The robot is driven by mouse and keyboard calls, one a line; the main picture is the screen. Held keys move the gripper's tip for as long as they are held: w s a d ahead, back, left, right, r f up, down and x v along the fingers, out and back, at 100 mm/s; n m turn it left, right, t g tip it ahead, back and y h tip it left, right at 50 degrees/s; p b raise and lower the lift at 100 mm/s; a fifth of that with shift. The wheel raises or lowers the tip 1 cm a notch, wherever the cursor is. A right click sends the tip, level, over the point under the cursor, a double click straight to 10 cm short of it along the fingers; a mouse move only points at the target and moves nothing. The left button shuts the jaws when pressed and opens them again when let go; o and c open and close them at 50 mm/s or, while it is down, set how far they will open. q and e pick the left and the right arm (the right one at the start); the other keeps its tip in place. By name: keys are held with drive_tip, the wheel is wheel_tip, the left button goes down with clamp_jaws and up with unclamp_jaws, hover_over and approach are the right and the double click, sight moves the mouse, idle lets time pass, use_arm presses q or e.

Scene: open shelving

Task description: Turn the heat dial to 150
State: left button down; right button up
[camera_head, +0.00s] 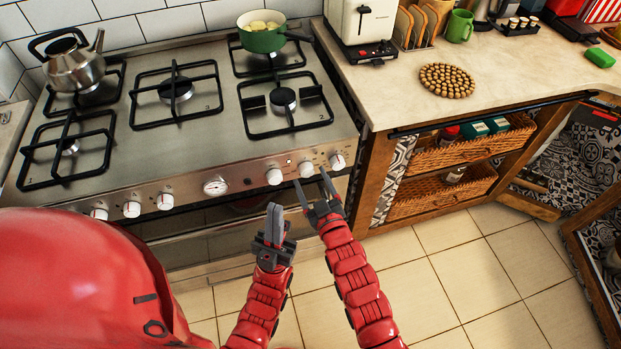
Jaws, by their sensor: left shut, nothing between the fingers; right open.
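A stainless stove (170,150) has a front panel with white knobs. On the right are three knobs: one (274,176), a middle one (306,168) and the rightmost one (337,161). Several more are on the left, with a round gauge (215,187) between the groups. I cannot read any numbers, or tell which knob is the heat dial. My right gripper (312,182) is open and empty, its fingers spread just below the right-hand knobs. My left gripper (274,208) is shut and empty, lower, in front of the oven door below the knob row.
A kettle (74,68) and a green pot (262,38) stand on the stove's rear burners. The counter to the right holds a toaster (361,22), a round trivet (447,80) and a green mug (459,26). Wicker drawers (440,190) are below. The tiled floor (470,280) is clear.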

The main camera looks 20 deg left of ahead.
drive_tip(key=b+v, duration=0.1)
drive_tip(key=v, duration=1.5)
drive_tip(key=shift+s+d+f, duration=0.1)
